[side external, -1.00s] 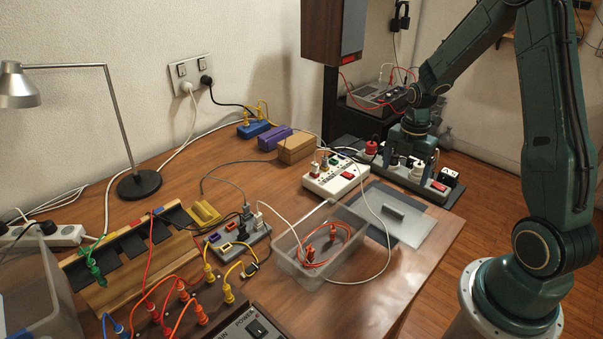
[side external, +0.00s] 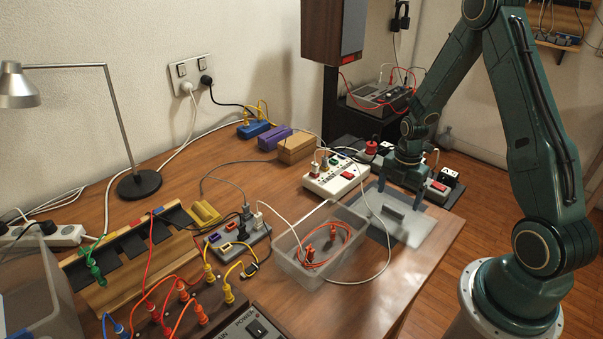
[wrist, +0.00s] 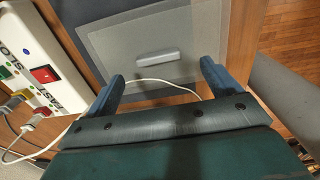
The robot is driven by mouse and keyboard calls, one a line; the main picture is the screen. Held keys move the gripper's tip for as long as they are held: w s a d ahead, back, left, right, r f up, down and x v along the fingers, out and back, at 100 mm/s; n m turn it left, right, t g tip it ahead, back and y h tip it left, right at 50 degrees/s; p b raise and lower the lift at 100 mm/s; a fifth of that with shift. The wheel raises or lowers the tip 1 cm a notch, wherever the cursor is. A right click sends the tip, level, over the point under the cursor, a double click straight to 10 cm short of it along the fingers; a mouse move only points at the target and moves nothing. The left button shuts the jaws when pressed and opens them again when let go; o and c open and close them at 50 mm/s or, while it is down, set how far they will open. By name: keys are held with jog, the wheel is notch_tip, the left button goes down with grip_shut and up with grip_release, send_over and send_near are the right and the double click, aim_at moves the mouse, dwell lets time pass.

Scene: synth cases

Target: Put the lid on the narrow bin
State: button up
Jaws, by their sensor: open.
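The lid (side external: 418,230) is a flat translucent grey panel with a raised bar handle (side external: 396,203). It lies near the table's right edge; the wrist view also shows the lid (wrist: 112,45) and its handle (wrist: 157,56). The clear narrow bin (side external: 302,272) stands uncovered to its left, with orange-plugged cables inside. My gripper (side external: 400,196) is open and empty above the lid's far part, close to the handle. In the wrist view my fingers (wrist: 163,72) are spread, with the handle showing between and beyond them. No contact with the handle is visible.
A white cable (side external: 386,245) loops between bin and lid and crosses between my fingers in the wrist view. A white power strip (side external: 335,180) stands left of my gripper; a dark strip (side external: 440,190) stands behind. Another clear bin (side external: 55,300) is far left.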

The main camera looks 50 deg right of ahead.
aim_at(394, 209)
jog(key=shift+w+f, duration=0.2)
jog(key=shift+f, duration=2.35)
jog(key=c, duration=1.1)
